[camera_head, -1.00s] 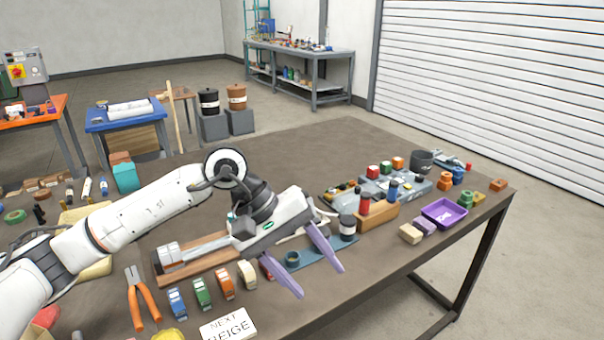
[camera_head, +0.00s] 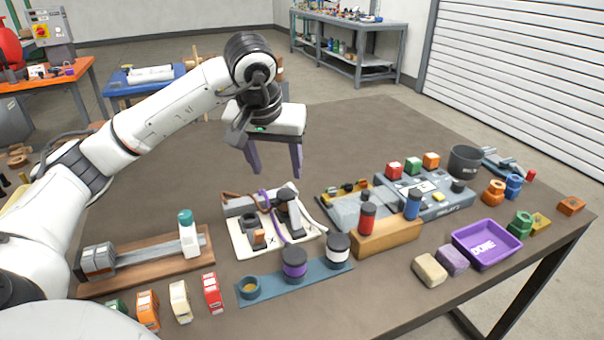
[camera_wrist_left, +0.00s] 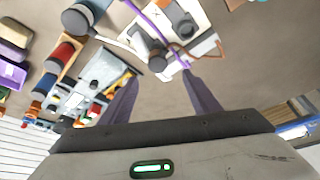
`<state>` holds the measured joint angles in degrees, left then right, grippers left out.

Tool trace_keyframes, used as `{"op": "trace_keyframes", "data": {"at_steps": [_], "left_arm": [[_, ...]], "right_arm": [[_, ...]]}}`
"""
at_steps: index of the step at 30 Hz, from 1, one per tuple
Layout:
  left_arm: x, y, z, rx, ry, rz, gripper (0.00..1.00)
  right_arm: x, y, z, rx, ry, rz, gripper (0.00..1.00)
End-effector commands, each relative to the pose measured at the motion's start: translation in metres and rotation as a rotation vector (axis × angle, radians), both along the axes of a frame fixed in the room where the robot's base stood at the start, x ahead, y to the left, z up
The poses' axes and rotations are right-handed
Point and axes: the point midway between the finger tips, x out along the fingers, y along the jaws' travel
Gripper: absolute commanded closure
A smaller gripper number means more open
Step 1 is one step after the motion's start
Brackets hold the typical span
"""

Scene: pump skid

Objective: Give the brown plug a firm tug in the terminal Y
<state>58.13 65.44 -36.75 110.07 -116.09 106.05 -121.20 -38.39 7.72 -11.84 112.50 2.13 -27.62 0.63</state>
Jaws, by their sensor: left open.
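A white terminal board (camera_head: 245,243) with dark blocks lies on the table near the middle. A brown cable (camera_head: 240,196), a purple cable (camera_head: 264,205) and a white cable (camera_head: 312,216) run over it. In the left wrist view the board (camera_wrist_left: 197,18) is at the top, with a letter X readable; the brown cable (camera_wrist_left: 212,48) loops at its right edge. I cannot make out a letter Y or which end is the brown plug. My left gripper (camera_head: 275,171) is open and empty, pointing down above the table behind the board, touching nothing; its fingers also show in the wrist view (camera_wrist_left: 160,78).
A blue strip (camera_head: 325,272) with spools and a wooden block (camera_head: 388,238) with red and blue cylinders stand close to the board. A wooden rail fixture (camera_head: 150,268) is left. A grey device (camera_head: 430,200) and purple tray (camera_head: 488,245) are right. The rear table is clear.

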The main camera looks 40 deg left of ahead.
Motion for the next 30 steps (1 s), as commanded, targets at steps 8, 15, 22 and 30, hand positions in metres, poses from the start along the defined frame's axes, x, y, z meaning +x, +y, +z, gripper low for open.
{"op": "trace_keyframes", "data": {"at_steps": [8,15,22,30], "left_arm": [[0.002,0.001,-0.027,-0.001,0.003,0.001,0.44],[0.015,0.008,-0.062,-0.003,0.005,0.001,0.44],[0.027,0.015,-0.096,-0.003,0.003,0.001,0.44],[0.034,0.018,-0.112,-0.003,-0.001,0.0,0.44]], "right_arm": [[-0.009,0.006,-0.018,0.007,0.015,0.007,0.69],[-0.008,0.006,-0.02,0.006,0.014,0.006,0.69],[-0.007,0.005,-0.021,0.006,0.013,0.005,0.69],[-0.005,0.005,-0.02,0.006,0.008,0.004,0.69]]}}
